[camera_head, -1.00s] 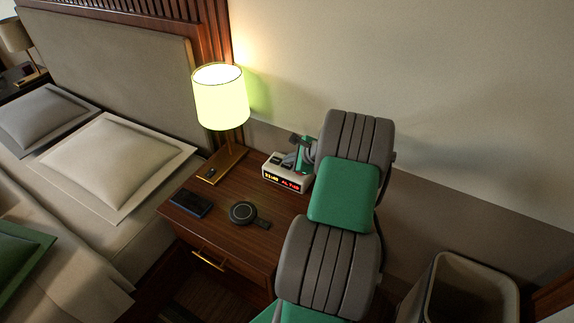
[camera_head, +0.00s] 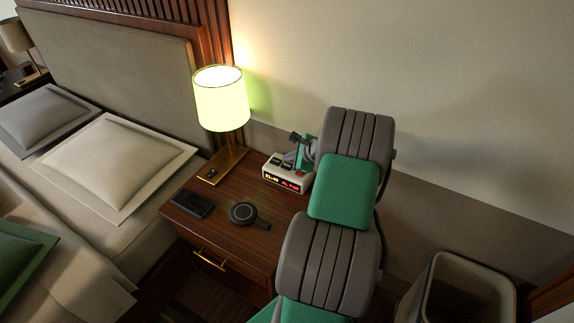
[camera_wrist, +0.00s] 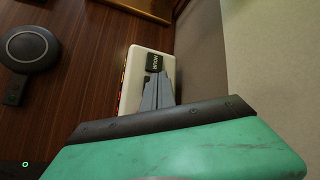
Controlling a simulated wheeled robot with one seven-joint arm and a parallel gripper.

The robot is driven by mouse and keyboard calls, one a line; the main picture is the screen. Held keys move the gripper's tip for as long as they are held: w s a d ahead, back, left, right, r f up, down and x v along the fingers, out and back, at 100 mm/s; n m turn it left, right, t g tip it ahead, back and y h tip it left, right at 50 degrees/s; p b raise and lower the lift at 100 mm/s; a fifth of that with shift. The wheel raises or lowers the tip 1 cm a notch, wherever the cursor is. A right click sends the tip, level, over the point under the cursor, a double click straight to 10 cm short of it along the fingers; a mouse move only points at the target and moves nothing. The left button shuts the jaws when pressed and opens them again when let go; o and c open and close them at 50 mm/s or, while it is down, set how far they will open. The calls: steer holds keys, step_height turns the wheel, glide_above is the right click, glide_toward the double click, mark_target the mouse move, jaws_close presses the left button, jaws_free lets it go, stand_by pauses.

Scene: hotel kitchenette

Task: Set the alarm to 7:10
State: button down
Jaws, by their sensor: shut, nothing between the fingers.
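The alarm clock (camera_head: 282,182) is a pale box with dark buttons on top. It stands at the back of the nightstand, below my arm. Its front display has yellowish digits on the left and red characters on the right, too small to read surely. In the wrist view, the clock (camera_wrist: 139,68) shows from above, with a dark button marked HOUR (camera_wrist: 153,62). My gripper (camera_wrist: 157,76) is shut and empty, its fingertips over the clock top beside the HOUR button. Whether they touch it I cannot tell. The fingers hide other buttons.
The nightstand (camera_head: 236,188) also holds a lit lamp (camera_head: 221,100), a dark box-like object (camera_head: 192,204) and a round black charger (camera_head: 243,213). The wall is close behind the clock. A bin (camera_head: 468,285) stands at the right; the bed is at the left.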

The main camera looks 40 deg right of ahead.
mark_target(289, 167)
steer(key=shift+r+p, duration=2.25)
steer(key=shift+r, duration=0.35)
steer(key=shift+f, duration=0.1)
